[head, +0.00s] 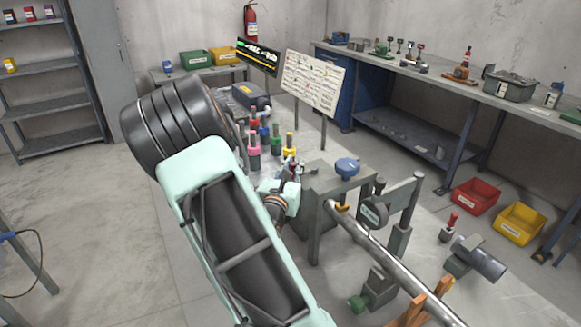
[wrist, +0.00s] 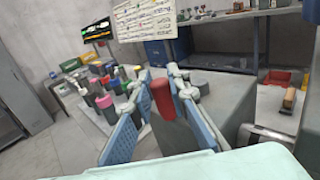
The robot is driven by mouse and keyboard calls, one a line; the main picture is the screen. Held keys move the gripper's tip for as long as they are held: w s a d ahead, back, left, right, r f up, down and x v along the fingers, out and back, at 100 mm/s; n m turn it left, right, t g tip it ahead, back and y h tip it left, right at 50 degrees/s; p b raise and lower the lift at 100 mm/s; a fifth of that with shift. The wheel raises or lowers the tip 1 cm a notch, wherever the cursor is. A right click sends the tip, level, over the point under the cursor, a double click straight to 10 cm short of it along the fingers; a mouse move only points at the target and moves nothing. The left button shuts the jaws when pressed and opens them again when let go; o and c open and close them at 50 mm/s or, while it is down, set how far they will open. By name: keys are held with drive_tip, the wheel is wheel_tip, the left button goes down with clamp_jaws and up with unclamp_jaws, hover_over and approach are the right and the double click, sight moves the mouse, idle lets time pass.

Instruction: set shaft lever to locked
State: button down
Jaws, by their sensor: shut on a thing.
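A red lever handle (wrist: 163,98) stands between the two blue-grey fingers of my gripper (wrist: 160,85) in the wrist view. My gripper is shut on this handle. In the head view my gripper (head: 292,172) is at the left end of a grey block-shaped housing (head: 335,188), and my own arm and wrist hide most of the handle. The lever's base and any lock marking cannot be made out. A long steel shaft (head: 395,262) runs from near the housing toward the lower right, through grey supports.
A blue knob (head: 347,166) tops the housing. Several coloured knobbed levers (head: 277,143) stand behind my gripper. A separate red-topped lever (head: 452,220) stands right of the shaft. A sign board (head: 313,84) rises behind. Red (head: 476,196) and yellow (head: 519,223) bins are on the floor.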

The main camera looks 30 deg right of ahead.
idle(0.4)
drive_tip(key=c, duration=1.8)
unclamp_jaws()
drive_tip(key=shift+s, duration=0.1)
drive_tip(key=v, duration=1.2)
drive_tip(key=shift+r, duration=0.1)
